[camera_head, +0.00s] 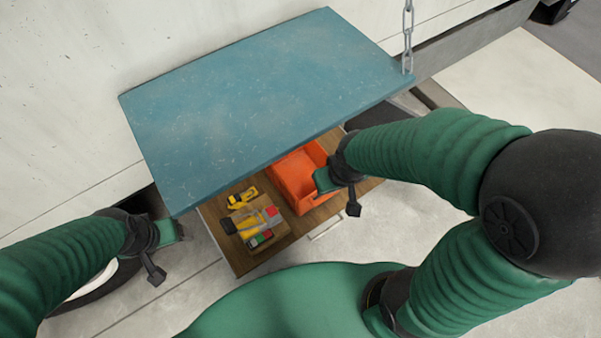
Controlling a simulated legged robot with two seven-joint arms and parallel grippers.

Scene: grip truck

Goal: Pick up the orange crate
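The orange crate (296,178) sits on a wooden drawer or shelf board (242,259) under a blue panel. Its far part is hidden by the panel, and its right side is partly covered by my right gripper. My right gripper (323,181) is at the crate's right side; whether it touches the crate is unclear, and its finger opening does not show. My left gripper (178,231) is at the left, beside the board's left end and well apart from the crate. Its fingers are partly hidden, so its opening cannot be told.
The blue panel (260,90) overhangs the board, with a chain (407,35) at its right corner. Left of the crate are a yellow toy truck (242,197) and a small box of yellow tools and coloured blocks (255,222). Pale ground lies in front and right.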

